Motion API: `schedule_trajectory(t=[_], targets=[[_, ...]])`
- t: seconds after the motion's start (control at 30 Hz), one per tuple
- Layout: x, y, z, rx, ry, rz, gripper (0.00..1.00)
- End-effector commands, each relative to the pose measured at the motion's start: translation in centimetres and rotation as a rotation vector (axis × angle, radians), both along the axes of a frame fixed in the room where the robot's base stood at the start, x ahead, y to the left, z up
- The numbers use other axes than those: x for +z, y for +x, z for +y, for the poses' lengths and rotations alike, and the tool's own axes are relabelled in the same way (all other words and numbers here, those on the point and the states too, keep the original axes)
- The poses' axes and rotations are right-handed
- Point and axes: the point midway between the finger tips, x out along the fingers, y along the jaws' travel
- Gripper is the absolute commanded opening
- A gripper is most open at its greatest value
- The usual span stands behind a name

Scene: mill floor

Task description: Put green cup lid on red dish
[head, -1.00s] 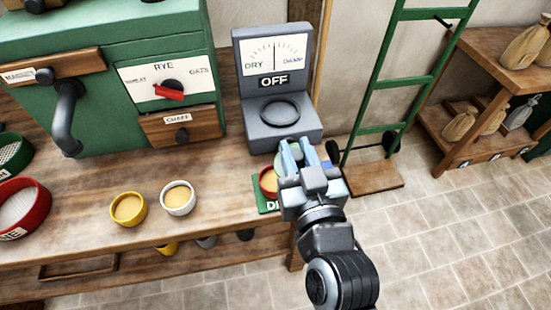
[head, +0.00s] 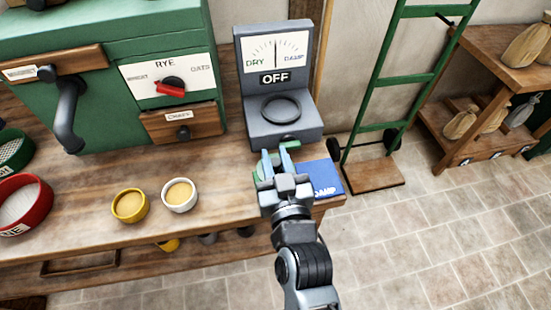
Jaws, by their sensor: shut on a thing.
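My gripper (head: 279,160) is over the right end of the workbench, in front of the grey meter. Its fingers are closed on a green thing (head: 258,173) that looks like the green cup lid; only slivers of it show around the fingers. The red dish does not show clearly now, as my gripper and wrist cover much of that spot. I cannot tell whether the lid touches anything beneath it.
A blue DAMP mat (head: 326,176) lies right of my gripper at the bench end. The grey meter (head: 285,128) reads OFF. A yellow cup (head: 129,219) and a white cup (head: 179,209) stand left. A red-rimmed sieve (head: 44,205) is far left.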

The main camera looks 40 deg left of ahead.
Motion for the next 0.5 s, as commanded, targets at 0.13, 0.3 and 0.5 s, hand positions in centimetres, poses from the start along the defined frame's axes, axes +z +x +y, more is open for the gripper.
schedule_trajectory(t=[0.13, 0.3, 0.5], targets=[[-0.5, 0.0, 0.0, 0.000, 0.000, 0.000, 0.00], [-0.8, 0.0, 0.0, 0.000, 0.000, 0.000, 0.00], [-1.3, 0.0, 0.0, 0.000, 0.000, 0.000, 0.00]])
